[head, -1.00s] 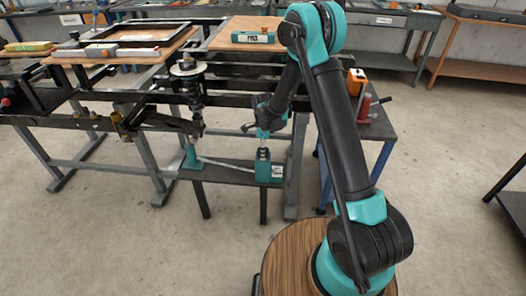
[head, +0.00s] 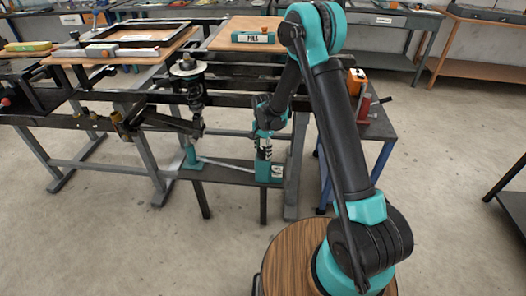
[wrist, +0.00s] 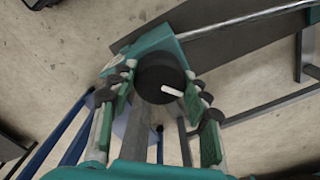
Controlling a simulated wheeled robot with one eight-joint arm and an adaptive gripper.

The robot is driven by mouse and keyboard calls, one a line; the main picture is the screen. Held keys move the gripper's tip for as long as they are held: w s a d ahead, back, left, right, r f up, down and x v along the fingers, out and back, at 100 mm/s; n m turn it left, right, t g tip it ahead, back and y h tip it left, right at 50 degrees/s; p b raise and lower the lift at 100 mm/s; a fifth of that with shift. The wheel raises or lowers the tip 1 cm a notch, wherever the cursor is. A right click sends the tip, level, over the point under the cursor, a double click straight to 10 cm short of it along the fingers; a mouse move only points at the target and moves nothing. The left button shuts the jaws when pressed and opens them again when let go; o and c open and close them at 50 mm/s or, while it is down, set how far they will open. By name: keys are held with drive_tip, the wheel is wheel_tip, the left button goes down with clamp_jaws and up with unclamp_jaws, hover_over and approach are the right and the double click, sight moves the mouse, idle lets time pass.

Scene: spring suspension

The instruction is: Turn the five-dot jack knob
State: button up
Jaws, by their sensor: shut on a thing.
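The black round knob (wrist: 158,72) with a white pointer mark sits between my gripper's fingers (wrist: 159,92) in the wrist view. My gripper is shut on it, with a finger at each side. The teal jack body (wrist: 155,45) lies under and beyond the knob. In the head view, the teal jack (head: 269,171) with a small white label stands on the right end of a low dark bench. The label's dots are too small to read. My gripper (head: 264,150) points down directly above this jack, and the fingers largely hide the knob there.
A second teal jack (head: 192,157) stands at the low bench's (head: 228,175) left end, with a metal rod between the jacks. A spring unit (head: 195,95) rises above it. A black frame and a side table (head: 378,130) stand close to my arm.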

drive_tip(key=n, duration=1.4)
drive_tip(key=shift+n, duration=0.3)
drive_tip(key=n, duration=0.3)
drive_tip(key=shift+n, duration=0.3)
drive_tip(key=n, duration=0.3)
drive_tip(key=shift+n, duration=0.3)
drive_tip(key=n, duration=0.3)
drive_tip(key=shift+n, duration=2.1)
